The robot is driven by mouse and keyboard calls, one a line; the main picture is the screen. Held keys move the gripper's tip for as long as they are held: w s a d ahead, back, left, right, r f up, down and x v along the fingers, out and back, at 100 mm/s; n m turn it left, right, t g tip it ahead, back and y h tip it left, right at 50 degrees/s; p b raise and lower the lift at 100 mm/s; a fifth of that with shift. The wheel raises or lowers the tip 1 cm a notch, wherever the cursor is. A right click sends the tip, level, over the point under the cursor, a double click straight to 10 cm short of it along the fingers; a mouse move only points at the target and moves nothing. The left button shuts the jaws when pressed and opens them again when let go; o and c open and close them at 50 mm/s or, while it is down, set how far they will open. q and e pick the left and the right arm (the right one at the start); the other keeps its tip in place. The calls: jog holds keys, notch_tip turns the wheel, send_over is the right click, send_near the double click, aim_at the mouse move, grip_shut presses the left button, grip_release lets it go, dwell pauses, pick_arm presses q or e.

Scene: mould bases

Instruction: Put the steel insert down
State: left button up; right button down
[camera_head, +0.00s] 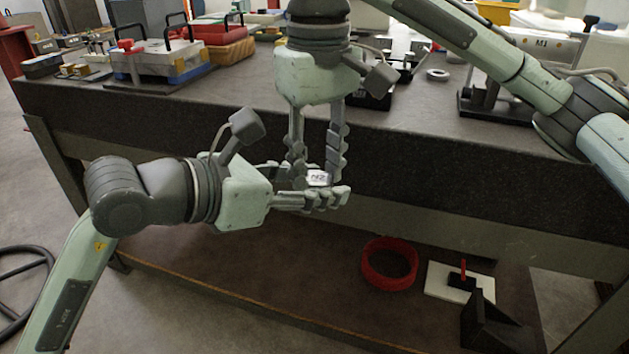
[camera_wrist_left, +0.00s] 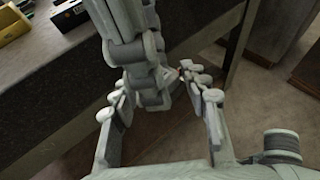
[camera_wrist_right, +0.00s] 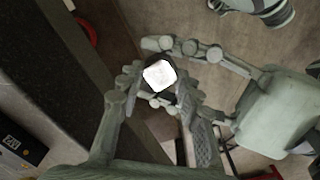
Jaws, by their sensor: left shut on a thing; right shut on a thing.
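The steel insert (camera_head: 318,177) is a small block with a white marked face, held in the air in front of the bench. Its pale square end also shows in the right wrist view (camera_wrist_right: 160,74). My right gripper (camera_head: 315,170) points down from above, its fingers shut on either side of the insert. My left gripper (camera_head: 322,184) comes in level from the left, and its fingers are closed around the same insert. In the left wrist view the fingers of both grippers cross and hide most of the insert.
The dark workbench (camera_head: 230,95) stands behind the grippers. Its top holds a mould base on blue (camera_head: 158,62), a metal ring (camera_head: 437,74) and a black fixture (camera_head: 495,105). On the lower shelf (camera_head: 270,270) are a red ring (camera_head: 390,283) and a black wedge (camera_head: 490,325).

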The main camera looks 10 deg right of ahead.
jog(key=c, duration=1)
grip_release()
jog(key=shift+s, duration=0.1)
jog(key=shift+o, duration=0.2)
